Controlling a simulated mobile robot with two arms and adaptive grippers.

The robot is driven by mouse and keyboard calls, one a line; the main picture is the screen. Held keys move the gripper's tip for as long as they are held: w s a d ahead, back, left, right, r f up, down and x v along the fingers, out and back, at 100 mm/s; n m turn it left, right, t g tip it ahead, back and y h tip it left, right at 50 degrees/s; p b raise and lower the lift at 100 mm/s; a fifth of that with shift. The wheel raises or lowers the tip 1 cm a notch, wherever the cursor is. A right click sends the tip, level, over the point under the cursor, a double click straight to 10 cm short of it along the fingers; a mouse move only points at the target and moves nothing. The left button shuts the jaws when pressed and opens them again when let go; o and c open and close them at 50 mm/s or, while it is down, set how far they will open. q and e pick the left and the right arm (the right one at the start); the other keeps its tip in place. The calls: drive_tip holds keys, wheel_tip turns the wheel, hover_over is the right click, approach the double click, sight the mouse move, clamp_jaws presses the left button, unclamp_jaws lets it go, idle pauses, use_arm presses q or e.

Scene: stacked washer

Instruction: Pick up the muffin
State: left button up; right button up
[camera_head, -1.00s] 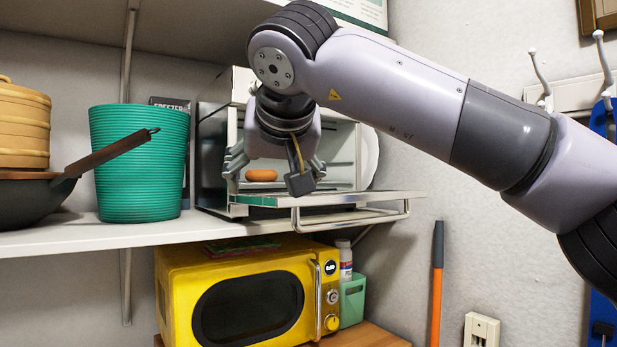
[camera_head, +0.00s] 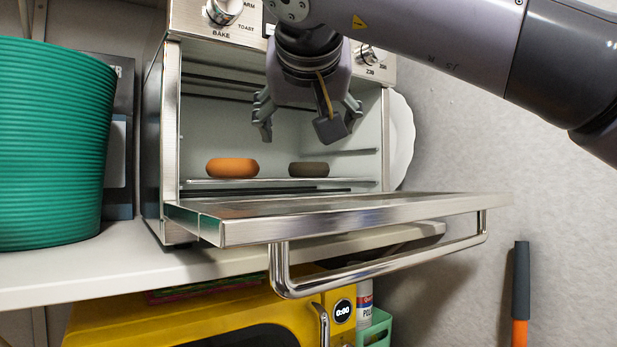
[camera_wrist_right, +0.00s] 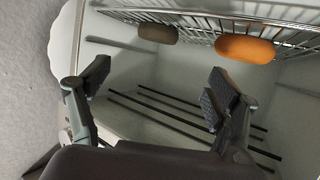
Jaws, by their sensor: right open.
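Two rounded, bun-like items lie on the rack inside the open toaster oven (camera_head: 281,212). One is orange (camera_head: 232,168), at left; the other is dark brown (camera_head: 309,170), at right. I cannot tell for sure which is the muffin. In the right wrist view the orange item (camera_wrist_right: 245,49) and the brown item (camera_wrist_right: 158,34) sit on the wire rack at the top of the picture. My right gripper (camera_head: 307,122) is open and empty at the oven's mouth, above the level of both items and touching neither. Its spread fingers also show in the wrist view (camera_wrist_right: 160,85). My left gripper is out of view.
The oven door (camera_head: 350,212) is folded down, with a metal handle (camera_head: 385,266) in front. A green ribbed bin (camera_head: 50,145) stands left of the oven, and a white plate (camera_head: 402,140) leans at its right. A yellow microwave (camera_head: 205,310) is below the shelf.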

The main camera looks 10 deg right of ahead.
drive_tip(key=p, duration=0.1)
approach(309, 169)
drive_tip(key=w+r, duration=0.1)
drive_tip(key=w, duration=0.1)
drive_tip(key=p+x, duration=0.1)
drive_tip(key=x, duration=0.3)
drive_tip(key=shift+d+r, duration=0.1)
drive_tip(key=shift+r, duration=0.05)
drive_tip(key=shift+w+d+f, duration=0.1)
drive_tip(key=shift+w+f, duration=0.1)
drive_tip(key=shift+w, duration=0.5)
drive_tip(key=shift+w+d+p, duration=0.15)
drive_tip(key=shift+w+p, duration=0.2)
drive_tip(key=shift+p, duration=0.15)
drive_tip(key=p+x, duration=0.1)
drive_tip(key=x, duration=0.3)
drive_tip(key=shift+d+r, duration=0.1)
drive_tip(key=shift+w, duration=0.2)
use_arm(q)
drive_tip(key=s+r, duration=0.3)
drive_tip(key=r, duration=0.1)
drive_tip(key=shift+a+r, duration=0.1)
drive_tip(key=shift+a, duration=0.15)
use_arm(e)
drive_tip(key=shift+s, duration=0.1)
